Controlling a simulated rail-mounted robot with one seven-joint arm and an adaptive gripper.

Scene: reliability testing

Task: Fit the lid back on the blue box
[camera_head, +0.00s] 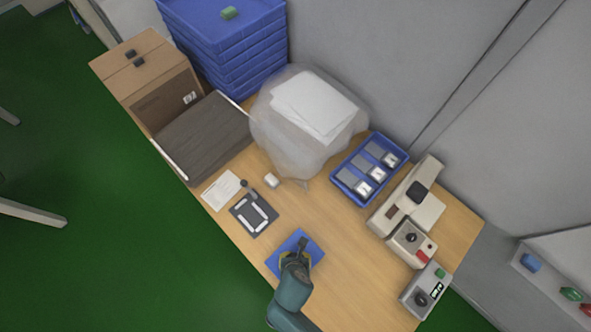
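My gripper (302,246) points down over a flat blue square piece (283,259) near the table's front edge. The gripper covers part of this piece, so I cannot tell whether it is a lid or a box, nor whether the gripper touches it. The fingers are too small and hidden to show whether they are open or shut. An open blue box (338,181) lies at the back right, with grey compartments and several small white-and-grey items in it. No lid is on it.
On the table (325,220) are a dark pad (240,220), a paper (221,190), a small white block (271,180) and a bulky translucent bag (280,130). Instruments (411,243) line the right end. A cardboard box (140,65) and stacked blue crates (240,55) stand behind.

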